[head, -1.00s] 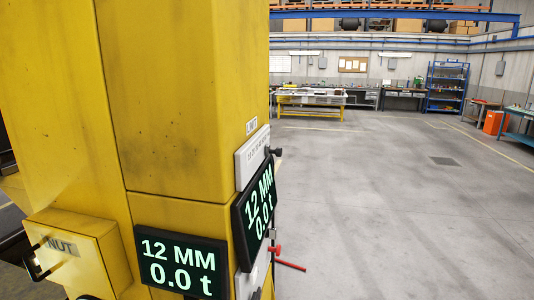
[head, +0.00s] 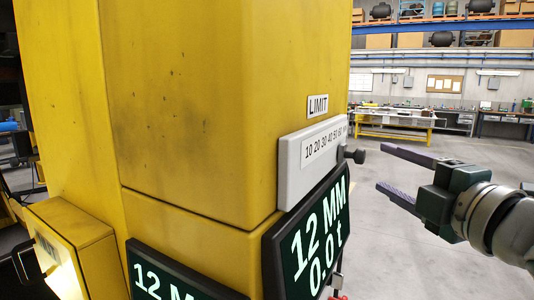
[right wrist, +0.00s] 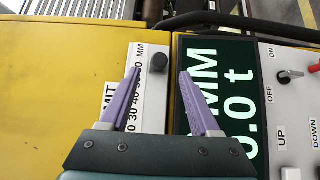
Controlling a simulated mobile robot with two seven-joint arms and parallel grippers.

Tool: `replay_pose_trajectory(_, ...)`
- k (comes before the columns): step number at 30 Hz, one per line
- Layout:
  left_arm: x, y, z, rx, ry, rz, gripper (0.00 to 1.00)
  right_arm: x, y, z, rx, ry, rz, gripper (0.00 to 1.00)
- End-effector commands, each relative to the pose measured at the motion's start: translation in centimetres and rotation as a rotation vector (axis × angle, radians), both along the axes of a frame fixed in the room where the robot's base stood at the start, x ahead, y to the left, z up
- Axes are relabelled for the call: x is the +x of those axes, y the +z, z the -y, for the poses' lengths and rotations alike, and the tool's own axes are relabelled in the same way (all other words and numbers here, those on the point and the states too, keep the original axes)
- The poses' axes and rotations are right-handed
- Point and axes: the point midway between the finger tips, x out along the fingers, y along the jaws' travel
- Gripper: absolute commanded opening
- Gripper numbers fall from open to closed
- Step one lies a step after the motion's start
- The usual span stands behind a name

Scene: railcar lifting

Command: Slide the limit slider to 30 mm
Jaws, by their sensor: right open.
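The limit slider's pale scale plate (head: 312,160) is on the side of the yellow column, under a LIMIT label (head: 318,105). Its numbers run from 10 up towards MM. The dark round slider knob (head: 356,156) is at the plate's right end, past the high numbers. My right gripper (head: 383,168) is open and empty, with its fingertips just right of the knob and apart from it. In the right wrist view the knob (right wrist: 159,63) shows between and slightly beyond the purple fingertips (right wrist: 159,77). My left gripper is not in view.
A black display (head: 310,235) reading 12 MM and 0.0 t is right below the scale plate. A second display (head: 165,275) is at lower left. A switch panel (right wrist: 290,100) with ON/OFF and UP/DOWN controls adjoins the display. Open floor lies to the right.

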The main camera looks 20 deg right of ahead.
Motion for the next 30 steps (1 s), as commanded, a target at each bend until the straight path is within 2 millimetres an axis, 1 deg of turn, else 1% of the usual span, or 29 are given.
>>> replay_pose_trajectory(1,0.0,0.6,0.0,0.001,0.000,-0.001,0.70,0.9,0.5,0.0,0.002,0.000,0.003,0.63)
replay_pose_trajectory(9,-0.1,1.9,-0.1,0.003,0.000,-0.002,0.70,5.4,0.3,0.4,0.005,-0.002,-0.001,0.63)
replay_pose_trajectory(15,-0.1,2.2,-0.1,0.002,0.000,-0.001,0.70,7.5,0.2,0.5,0.005,-0.001,0.000,0.63)
replay_pose_trajectory(20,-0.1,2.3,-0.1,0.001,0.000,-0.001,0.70,8.2,0.1,0.5,0.005,0.001,-0.001,0.63)
replay_pose_trajectory(28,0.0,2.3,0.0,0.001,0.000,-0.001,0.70,8.3,0.0,0.5,0.005,0.001,-0.002,0.63)
replay_pose_trajectory(29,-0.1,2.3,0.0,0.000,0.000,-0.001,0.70,8.2,0.0,0.6,0.005,0.001,-0.002,0.62)
replay_pose_trajectory(30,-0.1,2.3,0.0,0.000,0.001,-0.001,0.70,8.2,0.0,0.6,0.005,0.001,-0.002,0.57)
